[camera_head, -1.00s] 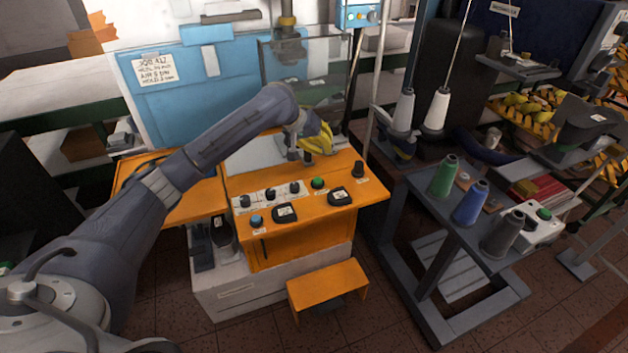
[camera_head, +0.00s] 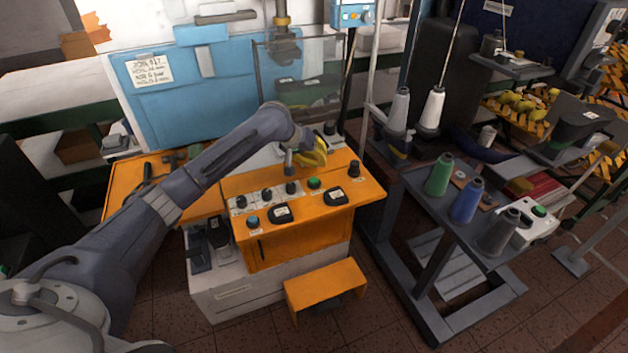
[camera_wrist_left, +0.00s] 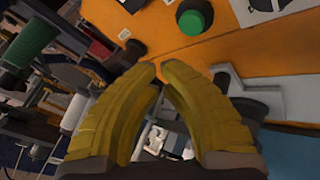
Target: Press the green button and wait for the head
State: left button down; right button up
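The green button (camera_head: 314,183) sits on the sloped orange control panel (camera_head: 310,216), among black knobs and dark buttons. It also shows in the left wrist view (camera_wrist_left: 195,17), beyond the fingertips and slightly to their right. My left gripper (camera_head: 316,157), with yellow fingers, is just behind and above the green button in the head view, apart from it. In the left wrist view its fingertips (camera_wrist_left: 158,68) are together, with only a curved gap lower down and nothing held. The machine head (camera_head: 284,42) is behind a clear guard, above the panel. My right gripper is not in view.
A grey cart (camera_head: 421,204) with green, blue and grey thread cones stands to the right. It carries a white box (camera_head: 528,232) with another green button. A blue panel (camera_head: 160,90) is behind my left arm. An orange step (camera_head: 326,286) stands in front.

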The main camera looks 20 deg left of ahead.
aim_at(314, 181)
pick_arm(q)
jog(key=shift+f, duration=1.85)
jog(key=c, duration=2.1)
grip_release()
grip_shut()
jog(key=shift+f, duration=1)
jog(key=shift+r, duration=1)
